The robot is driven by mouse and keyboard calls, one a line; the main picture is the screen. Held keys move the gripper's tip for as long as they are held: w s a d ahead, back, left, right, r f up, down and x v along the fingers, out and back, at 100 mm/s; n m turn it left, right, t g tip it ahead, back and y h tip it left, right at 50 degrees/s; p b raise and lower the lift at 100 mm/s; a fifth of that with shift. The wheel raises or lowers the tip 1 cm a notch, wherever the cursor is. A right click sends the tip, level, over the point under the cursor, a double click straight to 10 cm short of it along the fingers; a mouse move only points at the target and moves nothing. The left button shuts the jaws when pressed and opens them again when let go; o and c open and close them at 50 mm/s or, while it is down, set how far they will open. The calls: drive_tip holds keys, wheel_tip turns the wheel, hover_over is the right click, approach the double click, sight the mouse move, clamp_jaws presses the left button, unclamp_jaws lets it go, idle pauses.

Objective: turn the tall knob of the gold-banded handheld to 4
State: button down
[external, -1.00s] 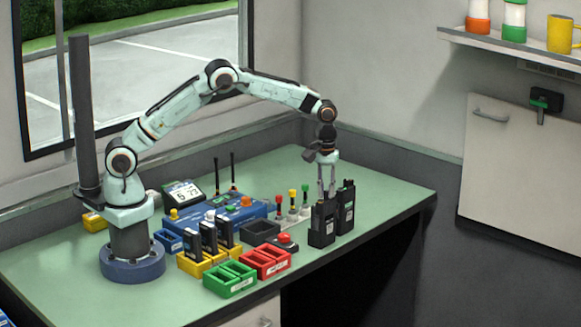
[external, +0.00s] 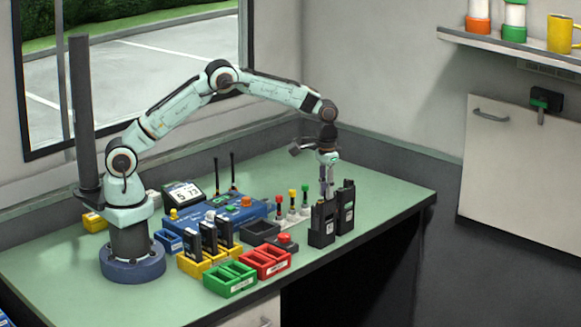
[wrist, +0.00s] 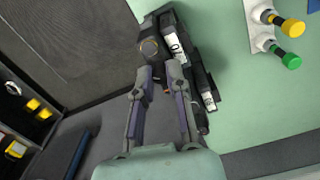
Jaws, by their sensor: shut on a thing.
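Two black handhelds stand side by side near the table's right front edge: the nearer one (external: 321,228) and the farther one (external: 346,207). My gripper (external: 326,198) points down over the nearer handheld, with its fingertips at the top of it. In the wrist view my gripper (wrist: 160,84) is closed in on a small knob on that handheld's top, and the fingertips mostly hide the knob. The knob's number setting cannot be read.
The farther handheld stands close beside the gripped one. Small stands with red, yellow and green knobs (external: 292,202) are behind to the left. A red-button box (external: 285,243), a red tray (external: 264,263) and a green tray (external: 231,279) lie left. The table's back right is clear.

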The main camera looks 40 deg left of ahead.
drive_tip(key=shift+m, duration=1.9)
drive_tip(key=c, duration=1.1)
unclamp_jaws()
drive_tip(key=shift+r, duration=0.1)
wheel_tip(320, 180, up, 12)
drive_tip(key=shift+a+f, duration=0.1)
